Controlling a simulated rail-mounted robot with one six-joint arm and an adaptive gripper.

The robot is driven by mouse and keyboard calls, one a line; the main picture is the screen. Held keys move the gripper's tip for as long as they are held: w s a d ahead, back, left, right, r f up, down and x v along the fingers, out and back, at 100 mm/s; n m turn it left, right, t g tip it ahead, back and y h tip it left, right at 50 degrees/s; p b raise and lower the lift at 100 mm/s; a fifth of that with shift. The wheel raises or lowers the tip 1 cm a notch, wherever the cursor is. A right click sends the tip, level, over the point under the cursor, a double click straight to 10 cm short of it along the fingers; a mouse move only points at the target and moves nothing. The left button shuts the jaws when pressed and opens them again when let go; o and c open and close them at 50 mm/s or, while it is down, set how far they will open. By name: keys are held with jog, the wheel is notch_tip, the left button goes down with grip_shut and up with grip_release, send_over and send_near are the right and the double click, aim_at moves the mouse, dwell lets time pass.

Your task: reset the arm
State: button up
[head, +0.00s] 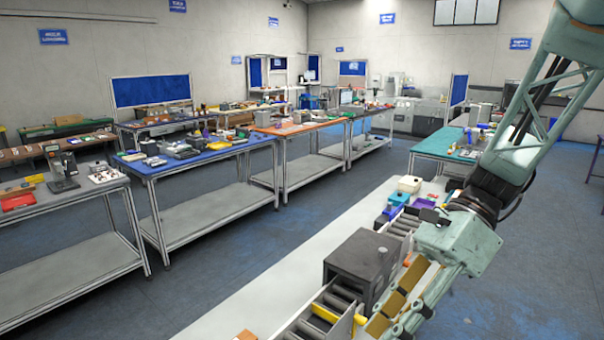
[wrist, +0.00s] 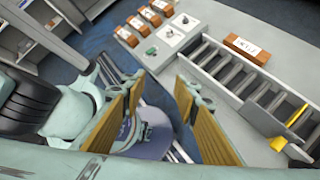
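My gripper (head: 398,305) is at the lower right of the head view, beside the roller conveyor. In the wrist view my gripper (wrist: 157,90) has its two tan-padded fingers spread wide apart. Nothing shows between them except my own arm and base parts and the floor behind. My arm comes down from the upper right in the head view.
A dark grey box-shaped housing (head: 361,265) stands over the conveyor (head: 312,325). A yellow bar (head: 325,313) lies across the conveyor. An orange-brown labelled box (wrist: 247,49) sits by the rollers (wrist: 225,70). Several small labelled boxes (wrist: 127,36) stand near a white tray.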

jog(key=s+d+r+n+t+h+b, duration=0.1)
jog(key=s+d+r+n+t+h, duration=0.2)
jog(key=s+n, duration=0.4)
jog(key=s+d+r+n+t+h+b, duration=0.1)
jog(key=s+d+r+n+t+h, duration=0.2)
jog(key=n, duration=0.8)
jog(key=s+r+t+h, duration=0.2)
jog(key=s+r, duration=0.1)
jog(key=s, duration=0.1)
jog(key=shift+s+d+t, duration=0.25)
jog(key=shift+s+t, duration=0.05)
jog(key=shift+s, duration=0.1)
dwell(0.3)
